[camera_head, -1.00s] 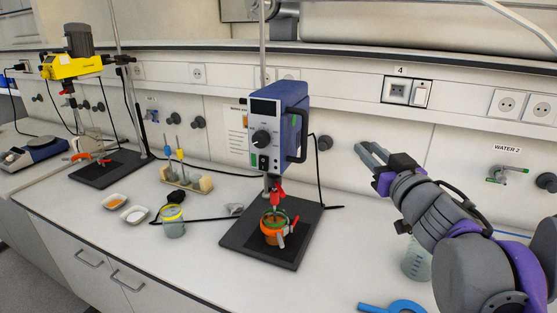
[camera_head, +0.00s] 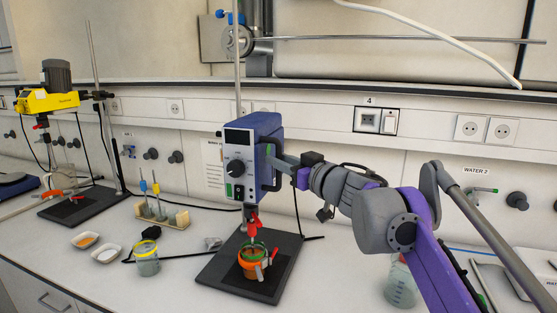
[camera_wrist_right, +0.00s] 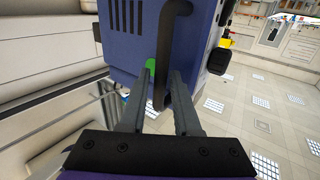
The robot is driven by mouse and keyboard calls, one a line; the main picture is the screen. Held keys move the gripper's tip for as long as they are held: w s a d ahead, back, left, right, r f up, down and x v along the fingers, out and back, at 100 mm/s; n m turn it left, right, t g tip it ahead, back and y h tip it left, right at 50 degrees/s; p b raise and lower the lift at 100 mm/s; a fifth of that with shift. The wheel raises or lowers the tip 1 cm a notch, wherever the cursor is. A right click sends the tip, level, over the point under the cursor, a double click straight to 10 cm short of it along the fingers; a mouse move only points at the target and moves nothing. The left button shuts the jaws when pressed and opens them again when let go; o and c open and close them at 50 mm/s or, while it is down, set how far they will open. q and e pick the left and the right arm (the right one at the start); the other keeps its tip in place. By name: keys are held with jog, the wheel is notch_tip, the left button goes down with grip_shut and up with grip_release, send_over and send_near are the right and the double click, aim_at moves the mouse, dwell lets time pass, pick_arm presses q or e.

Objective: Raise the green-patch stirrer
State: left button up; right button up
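A green patch (camera_wrist_right: 151,65) shows beside the left finger. My left gripper is not in view.
A yellow stirrer (camera_head: 48,99) stands at the far left. A rack of small tools (camera_head: 161,215), a yellow-rimmed jar (camera_head: 145,259) and two small dishes (camera_head: 85,240) sit left of the base plate. A clear beaker (camera_head: 401,285) stands at right, partly behind my arm.

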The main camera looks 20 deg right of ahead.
jog(key=shift+w+a, duration=0.15)
jog(key=shift+w, duration=0.2)
grip_shut()
dwell(1.2)
